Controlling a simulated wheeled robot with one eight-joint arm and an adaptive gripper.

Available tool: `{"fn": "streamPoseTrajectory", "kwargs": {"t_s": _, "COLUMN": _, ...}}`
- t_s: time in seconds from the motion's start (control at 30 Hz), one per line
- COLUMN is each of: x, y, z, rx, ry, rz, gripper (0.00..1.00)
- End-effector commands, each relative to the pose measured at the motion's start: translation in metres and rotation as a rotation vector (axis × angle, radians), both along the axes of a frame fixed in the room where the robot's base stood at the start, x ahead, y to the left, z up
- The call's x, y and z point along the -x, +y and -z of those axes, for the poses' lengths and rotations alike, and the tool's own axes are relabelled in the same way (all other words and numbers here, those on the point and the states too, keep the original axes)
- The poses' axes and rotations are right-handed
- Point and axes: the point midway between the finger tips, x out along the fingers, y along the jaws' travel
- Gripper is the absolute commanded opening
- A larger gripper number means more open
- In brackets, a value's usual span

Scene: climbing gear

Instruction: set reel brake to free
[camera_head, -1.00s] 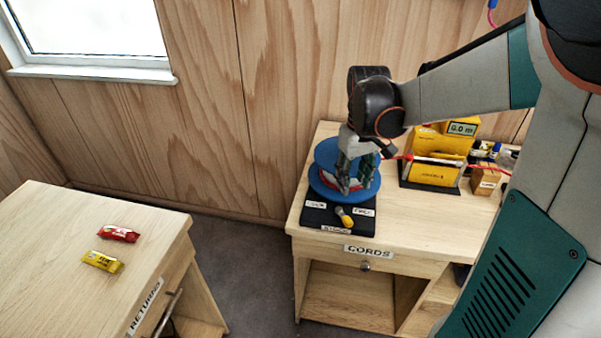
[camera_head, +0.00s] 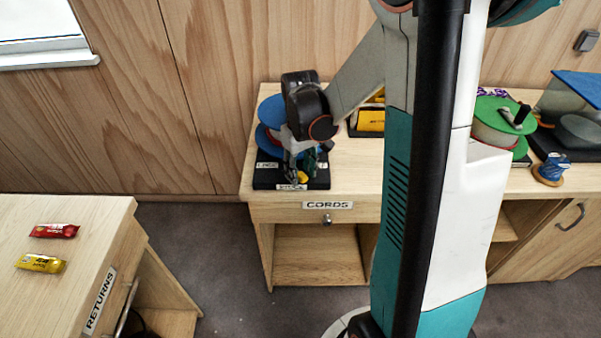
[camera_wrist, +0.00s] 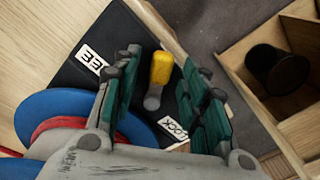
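The reel brake lever (camera_wrist: 161,68) has a yellow handle and a grey pivot end on a black base plate (camera_wrist: 88,45). In the wrist view, a FREE label (camera_wrist: 90,59) lies left of the lever and a LOCK label (camera_wrist: 172,128) lies right, partly covered by a finger. The handle points away from the blue reel (camera_wrist: 60,103), between the label sides. My gripper (camera_wrist: 160,60) is open, with one finger on each side of the lever; contact is not clear. In the head view, my gripper (camera_head: 304,165) is low over the plate, partly hiding the lever and reel (camera_head: 270,108).
The reel stands on the CORDS desk (camera_head: 350,184), beside a yellow device (camera_head: 370,120). A green reel (camera_head: 498,125) and a small blue spool (camera_head: 553,170) are further right. The returns table (camera_head: 60,215) at left holds red and yellow packets.

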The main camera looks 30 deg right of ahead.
Motion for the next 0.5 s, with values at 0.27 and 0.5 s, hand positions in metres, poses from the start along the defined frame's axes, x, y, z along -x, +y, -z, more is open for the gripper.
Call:
{"fn": "streamPoseTrajectory", "kwargs": {"t_s": 0.27, "x": 0.0, "y": 0.0, "z": 0.0023, "rx": 0.0, "ry": 0.0, "rz": 0.0, "gripper": 0.4}}
{"fn": "streamPoseTrajectory", "kwargs": {"t_s": 0.5, "x": 0.0001, "y": 0.0, "z": 0.0022, "rx": 0.0, "ry": 0.0, "rz": 0.0, "gripper": 0.0}}
